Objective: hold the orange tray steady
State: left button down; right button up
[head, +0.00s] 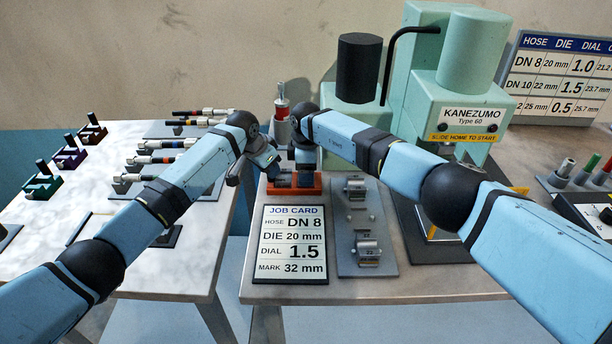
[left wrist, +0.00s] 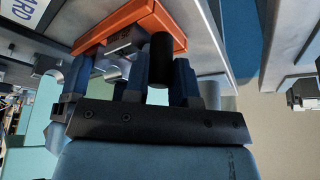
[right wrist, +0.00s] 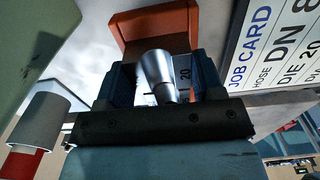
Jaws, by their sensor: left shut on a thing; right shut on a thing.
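The orange tray (head: 312,187) is on the bench behind the job card, largely hidden by my arms in the head view. It also shows at the top of the left wrist view (left wrist: 165,18) and right wrist view (right wrist: 140,25). A black post (left wrist: 159,62) stands at the tray. My left gripper (left wrist: 158,82) is shut around this post. My right gripper (right wrist: 165,82) is shut on a metal die (right wrist: 184,72) marked 20, with a silver round stem (right wrist: 157,68). The die is at the tray; whether it is seated or just above is unclear.
The job card (head: 293,245) lies in front of the tray. A grey plate with metal dies (head: 366,250) is to its right, then the green Kanezumo machine (head: 462,100). A white table with hoses (head: 165,143) and coloured trays (head: 42,186) is at left.

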notch_tip(320, 180, up, 9)
dwell(0.3)
jog(key=shift+r, duration=0.1)
pick_arm(q)
jog(key=c, duration=0.9)
grip_release()
jog(key=shift+o, duration=0.2)
